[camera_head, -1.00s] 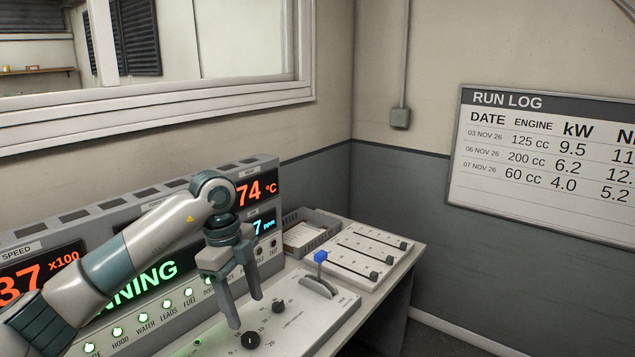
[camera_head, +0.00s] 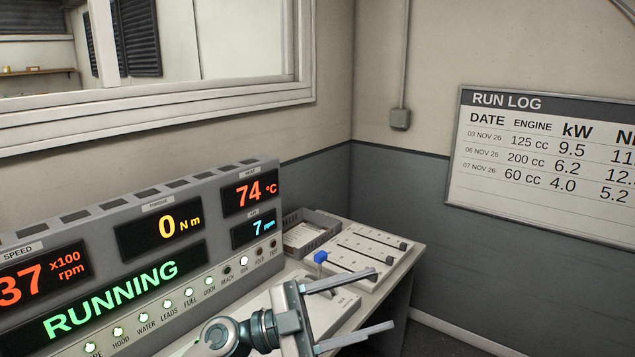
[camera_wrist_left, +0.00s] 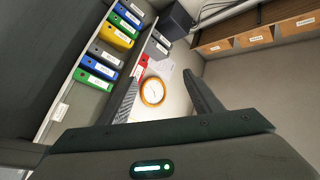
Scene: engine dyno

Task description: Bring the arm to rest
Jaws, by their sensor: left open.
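My left gripper (camera_head: 383,300) is low in the head view, in front of the right part of the control desk. Its two fingers are spread apart and point to the right, with nothing between them. My left arm comes in from the bottom edge; most of it is out of the picture. In the left wrist view the gripper (camera_wrist_left: 160,77) is also open and empty, facing shelves and a wall. My right gripper is in neither view.
The console (camera_head: 160,215) reads RUNNING. A blue-topped lever (camera_head: 320,257), a slider panel (camera_head: 368,250) and a grey tray (camera_head: 308,232) lie near the gripper. The wrist view shows binders (camera_wrist_left: 115,37), an orange-rimmed round object (camera_wrist_left: 153,92) and labelled boxes (camera_wrist_left: 255,38).

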